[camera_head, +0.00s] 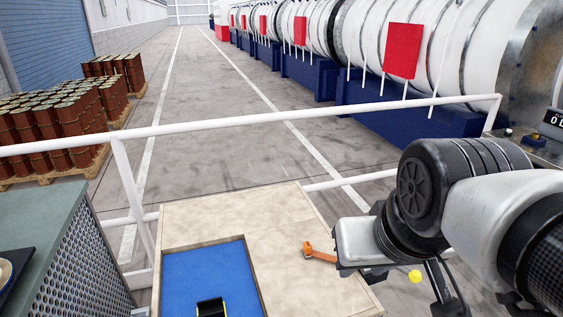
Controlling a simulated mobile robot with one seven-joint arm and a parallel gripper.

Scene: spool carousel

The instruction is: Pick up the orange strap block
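The orange strap block (319,253) lies on the pale wooden top of the table (285,235), right of the blue area. Its left end is wider, and a narrower part runs right toward my gripper. My gripper (360,245) is at the end of my arm, which comes in from the right. Its pale housing is just right of the block and overlaps the block's right end in the picture. I cannot tell whether they touch. My gripper's fingers are not clearly seen, so their opening cannot be judged.
A blue recessed-looking area (200,275) on the table holds a black open-topped item (211,307). A white railing (250,127) runs behind the table. A perforated-sided cabinet (85,265) stands at left.

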